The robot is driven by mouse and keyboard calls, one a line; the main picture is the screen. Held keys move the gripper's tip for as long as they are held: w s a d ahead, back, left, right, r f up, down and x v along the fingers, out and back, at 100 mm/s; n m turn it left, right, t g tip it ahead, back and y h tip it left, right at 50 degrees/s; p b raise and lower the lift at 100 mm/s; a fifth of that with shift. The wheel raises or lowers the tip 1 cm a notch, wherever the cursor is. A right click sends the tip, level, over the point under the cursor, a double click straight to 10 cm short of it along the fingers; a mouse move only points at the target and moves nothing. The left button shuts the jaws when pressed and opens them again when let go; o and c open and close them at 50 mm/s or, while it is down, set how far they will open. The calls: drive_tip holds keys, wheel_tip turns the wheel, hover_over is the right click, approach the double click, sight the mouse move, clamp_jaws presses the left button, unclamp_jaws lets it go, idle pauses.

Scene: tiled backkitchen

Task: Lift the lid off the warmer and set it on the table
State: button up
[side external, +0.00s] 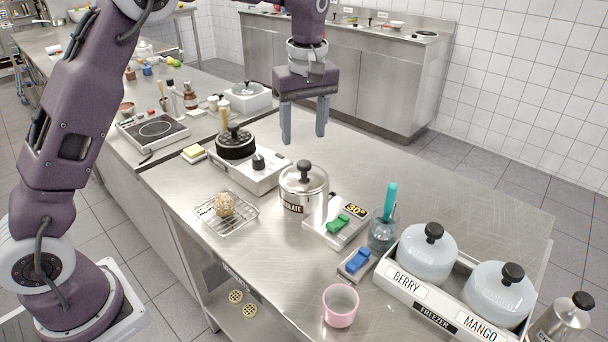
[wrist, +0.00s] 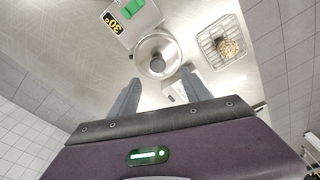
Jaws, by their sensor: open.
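The warmer (side external: 299,204) is a steel pot on the table with a label ending in "OLATE", partly cut off by its curve. Its shiny steel lid (side external: 304,181) with a black knob (side external: 304,166) sits on top. In the wrist view, the lid (wrist: 145,48) and its knob (wrist: 158,64) show just beyond my fingertips. My gripper (side external: 304,138) is open and empty, pointing down, above the lid and apart from it. Its two fingers also show in the wrist view (wrist: 162,77). The steel table (side external: 445,190) is under the pot.
A block with a green switch (side external: 338,224) and a "30°" sign stands right of the pot. A wire rack with a ball (side external: 225,204), a waffle iron (side external: 236,145), a blue-handled jar (side external: 383,230) and a freezer tray (side external: 407,289) stand around. Bare table lies behind, to the right.

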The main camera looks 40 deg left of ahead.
sight(304, 163)
drive_tip(key=f, duration=0.5)
drive_tip(key=w+f, duration=0.1)
drive_tip(key=f, duration=0.2)
drive_tip(key=shift+a, duration=0.3)
drive_tip(key=shift+r, duration=0.1)
clamp_jaws()
